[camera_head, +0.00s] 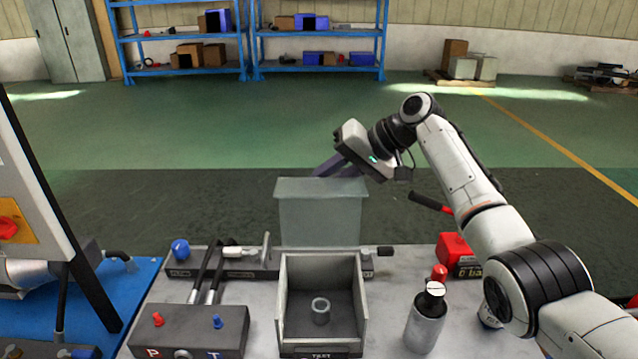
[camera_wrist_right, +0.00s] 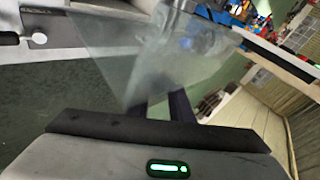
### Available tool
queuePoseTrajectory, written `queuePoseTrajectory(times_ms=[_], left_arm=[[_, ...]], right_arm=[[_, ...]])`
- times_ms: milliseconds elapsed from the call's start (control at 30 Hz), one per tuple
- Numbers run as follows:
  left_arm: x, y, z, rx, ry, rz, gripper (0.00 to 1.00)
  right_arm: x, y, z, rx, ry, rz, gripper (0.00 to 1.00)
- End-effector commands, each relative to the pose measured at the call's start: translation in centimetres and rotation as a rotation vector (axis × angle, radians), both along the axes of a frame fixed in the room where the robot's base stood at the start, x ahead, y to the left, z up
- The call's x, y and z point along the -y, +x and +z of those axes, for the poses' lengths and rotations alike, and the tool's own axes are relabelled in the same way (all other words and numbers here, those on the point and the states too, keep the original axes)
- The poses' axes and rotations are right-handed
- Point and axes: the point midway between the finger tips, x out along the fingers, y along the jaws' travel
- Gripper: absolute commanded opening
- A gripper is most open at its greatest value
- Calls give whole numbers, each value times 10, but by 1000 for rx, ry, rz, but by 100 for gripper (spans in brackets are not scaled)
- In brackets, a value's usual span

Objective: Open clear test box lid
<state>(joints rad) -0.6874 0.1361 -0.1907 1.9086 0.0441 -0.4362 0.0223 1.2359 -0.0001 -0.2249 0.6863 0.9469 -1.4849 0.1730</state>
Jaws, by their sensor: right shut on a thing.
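The clear test box (camera_head: 292,315) stands on the grey bench, with a small grey ring-shaped part (camera_head: 320,309) inside it. Its translucent lid (camera_head: 320,222) stands raised, roughly upright, at the back of the box, and the box's top is uncovered. My right gripper (camera_head: 328,172) is at the lid's upper edge and shut on it; the fingers are partly hidden behind the lid. In the right wrist view the lid (camera_wrist_right: 125,55) shows as a hazy pane in front of the dark fingers (camera_wrist_right: 165,108). My left gripper is not in view.
A grey bottle (camera_head: 426,322) and a red tool (camera_head: 456,252) stand right of the box. A white panel on a stand (camera_head: 30,180) rises at the far left.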

Motion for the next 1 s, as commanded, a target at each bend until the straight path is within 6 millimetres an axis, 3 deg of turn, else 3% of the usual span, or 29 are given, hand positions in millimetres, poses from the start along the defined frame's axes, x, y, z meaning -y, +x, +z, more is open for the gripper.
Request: queuePoseTrajectory(times_ms=[33,67,167,567,1000], left_arm=[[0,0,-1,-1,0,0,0],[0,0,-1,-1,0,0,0],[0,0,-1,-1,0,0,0],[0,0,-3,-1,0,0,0],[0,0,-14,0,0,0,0]], right_arm=[[3,-2,-7,-14,-10,1,0],[3,-2,-7,-15,-10,1,23],[2,-2,-6,-12,-8,1,36],[8,-3,3,-6,-3,2,36],[64,-21,56,-9,-6,0,36]])
